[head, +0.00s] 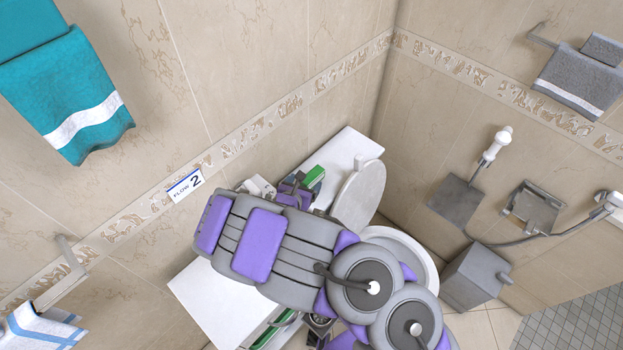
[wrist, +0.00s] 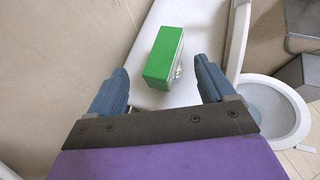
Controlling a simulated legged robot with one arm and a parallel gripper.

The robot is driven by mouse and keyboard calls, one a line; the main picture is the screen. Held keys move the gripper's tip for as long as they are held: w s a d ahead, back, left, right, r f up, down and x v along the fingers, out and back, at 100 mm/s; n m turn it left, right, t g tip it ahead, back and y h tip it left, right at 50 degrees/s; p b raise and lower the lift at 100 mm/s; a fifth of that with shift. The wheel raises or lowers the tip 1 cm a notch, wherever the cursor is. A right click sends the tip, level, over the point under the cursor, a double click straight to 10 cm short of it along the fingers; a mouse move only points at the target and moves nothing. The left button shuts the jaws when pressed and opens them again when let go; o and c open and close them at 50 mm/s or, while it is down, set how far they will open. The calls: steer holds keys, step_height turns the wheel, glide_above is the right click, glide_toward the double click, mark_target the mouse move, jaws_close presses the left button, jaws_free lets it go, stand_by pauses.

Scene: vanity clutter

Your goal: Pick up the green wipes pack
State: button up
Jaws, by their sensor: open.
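The green wipes pack (wrist: 162,57) is a green box with a pale side, lying on a white surface. In the wrist view it is ahead of my gripper (wrist: 162,88), between the lines of the two blue fingers and apart from both. My gripper is open and empty. In the head view the green pack (head: 314,177) shows just past the end of my arm, next to the wall. My arm hides much of the surface there, and the fingers (head: 297,186) are partly hidden.
The white ledge (wrist: 180,16) runs along the tiled wall. A toilet with its lid raised (head: 358,196) stands right of the pack. A grey bin (head: 474,277) is farther right. A white counter (head: 215,303) with items beside it is below my arm.

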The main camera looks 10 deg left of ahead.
mark_target(311, 175)
steer(key=x, duration=0.4)
steer(key=shift+w+d+b, duration=0.15)
steer(key=shift+w+b, duration=0.25)
steer(key=c, duration=1.4)
